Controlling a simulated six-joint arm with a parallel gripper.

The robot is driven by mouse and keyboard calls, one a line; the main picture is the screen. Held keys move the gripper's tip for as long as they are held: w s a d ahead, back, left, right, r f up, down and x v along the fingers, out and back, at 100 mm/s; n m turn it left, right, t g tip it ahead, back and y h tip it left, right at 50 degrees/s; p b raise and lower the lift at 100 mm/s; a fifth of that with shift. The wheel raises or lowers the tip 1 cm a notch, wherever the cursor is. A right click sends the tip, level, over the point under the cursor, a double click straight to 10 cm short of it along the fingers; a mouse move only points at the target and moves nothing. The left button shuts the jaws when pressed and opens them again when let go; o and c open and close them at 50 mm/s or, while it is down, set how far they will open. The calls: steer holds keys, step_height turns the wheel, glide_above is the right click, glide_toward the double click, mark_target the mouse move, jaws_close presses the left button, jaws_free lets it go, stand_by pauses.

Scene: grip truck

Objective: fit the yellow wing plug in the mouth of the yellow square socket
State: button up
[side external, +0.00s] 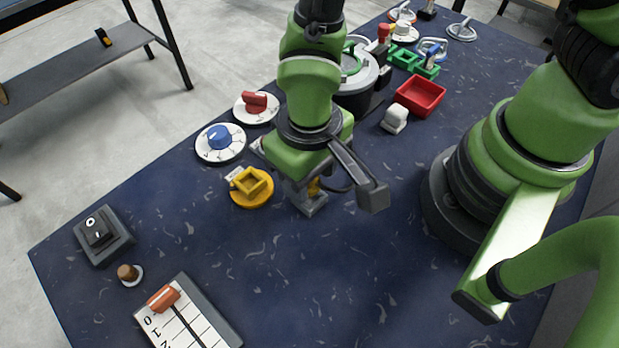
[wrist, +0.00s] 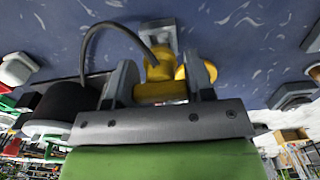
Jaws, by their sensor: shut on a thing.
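The yellow square socket (side external: 268,198) is a round yellow base with a raised square mouth, on the blue table at centre left in the side view. My gripper (wrist: 163,84) is shut on the yellow wing plug (wrist: 159,68), which shows between its two grey fingers in the wrist view. In the side view only a small part of the plug (side external: 314,187) shows beside my gripper, just right of the socket. A grey block (side external: 311,205) is at the plug's lower end; I cannot tell whether they touch. The plug's wings are mostly hidden.
A white dial with a blue knob (side external: 219,139) and one with a red knob (side external: 256,104) stand behind the socket. A white block (side external: 395,119) and a red tray (side external: 420,95) are to the right. The front middle of the table is clear.

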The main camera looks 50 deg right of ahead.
step_height(320, 180, up, 7)
steer(key=shift+f, duration=0.15)
steer(key=w+a, duration=0.4)
steer(key=w, duration=0.4)
steer(key=shift+a+f, duration=0.15)
steer(key=shift+f, duration=1.2)
steer(key=shift+a+f, duration=0.1)
steer(key=shift+f, duration=1.2)
steer(key=shift+f, duration=0.25)
steer(key=shift+f, duration=0.3)
steer(key=shift+f, duration=0.15)
steer(key=shift+f, duration=0.3)
steer(key=shift+f, duration=0.45)
